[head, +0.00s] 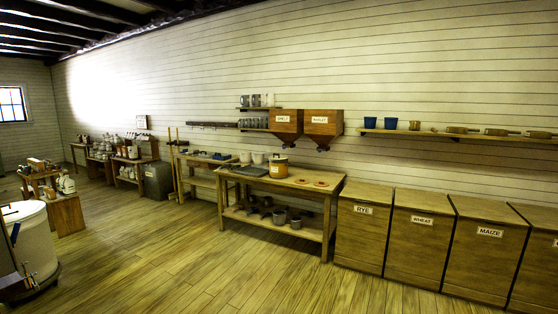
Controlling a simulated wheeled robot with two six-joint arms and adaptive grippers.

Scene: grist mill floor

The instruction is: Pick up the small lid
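No thing in the head view can be told for sure as the small lid. Two flat, round, orange-brown pieces lie side by side on the right part of the wooden workbench (334,190): a left disc (301,181) and a right disc (320,183). They look lid-like but are too small to tell apart. An orange-yellow pot (278,170) with a dark top stands left of them on the bench. Neither of my grippers is in view.
Wooden bins, including the rye bin (362,235), stand right of the bench. Pots and scoops sit on its lower shelf (300,230). A wall shelf (470,135) holds blue cups. A white drum (32,245) stands at lower left. The plank floor (190,275) before the bench is clear.

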